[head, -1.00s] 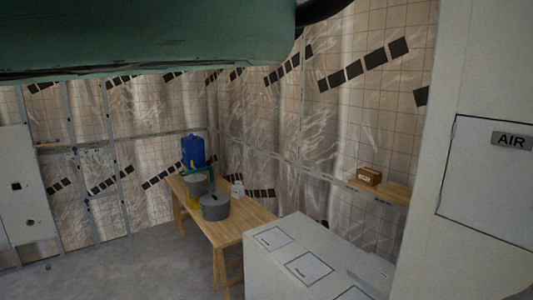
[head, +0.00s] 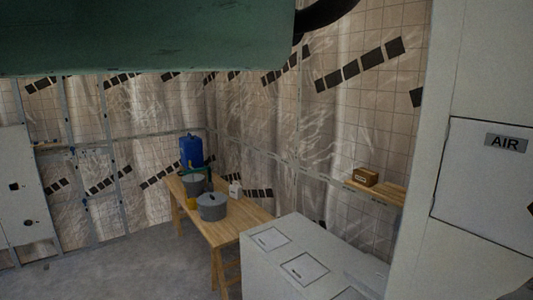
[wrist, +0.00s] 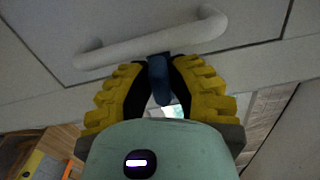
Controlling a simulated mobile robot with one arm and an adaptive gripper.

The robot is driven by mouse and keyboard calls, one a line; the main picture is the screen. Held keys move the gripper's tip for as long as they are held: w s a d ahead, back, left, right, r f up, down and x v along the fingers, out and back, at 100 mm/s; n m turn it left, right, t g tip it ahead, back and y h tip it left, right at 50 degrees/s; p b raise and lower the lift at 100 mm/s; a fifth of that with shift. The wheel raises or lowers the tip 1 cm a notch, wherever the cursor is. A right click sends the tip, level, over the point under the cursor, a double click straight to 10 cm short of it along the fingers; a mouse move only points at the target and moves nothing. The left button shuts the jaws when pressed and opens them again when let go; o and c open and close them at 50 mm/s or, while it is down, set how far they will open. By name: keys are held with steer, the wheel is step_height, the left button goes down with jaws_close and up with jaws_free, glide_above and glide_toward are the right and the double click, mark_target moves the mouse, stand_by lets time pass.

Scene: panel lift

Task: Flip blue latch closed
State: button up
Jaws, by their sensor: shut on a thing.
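The blue latch (wrist: 158,84) shows in the wrist view as a dark blue tab just below a white bar handle (wrist: 150,42) on a pale panel. My gripper (wrist: 160,68) has its yellow ridged fingers on either side of the latch and is shut on it. The fingertips lie close to the panel's lower edge. Whether the latch is flipped closed cannot be told, as its base is partly hidden between the fingers. The head view does not show the latch or my gripper; my green arm covers its top.
In the head view a white cabinet with an AIR label (head: 505,143) stands at right. A low white box unit (head: 340,250) is beside it. A wooden table (head: 243,222) holds pots (head: 212,206) and a blue container (head: 191,151). Grey floor is open at left.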

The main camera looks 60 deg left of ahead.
jaws_close()
steer(key=shift+a+f+n+b, duration=0.1)
steer(key=shift+f+n+b, duration=0.4)
steer(key=shift+b, duration=0.55)
steer(key=shift+r, duration=0.25)
steer(key=o, duration=0.7)
jaws_free()
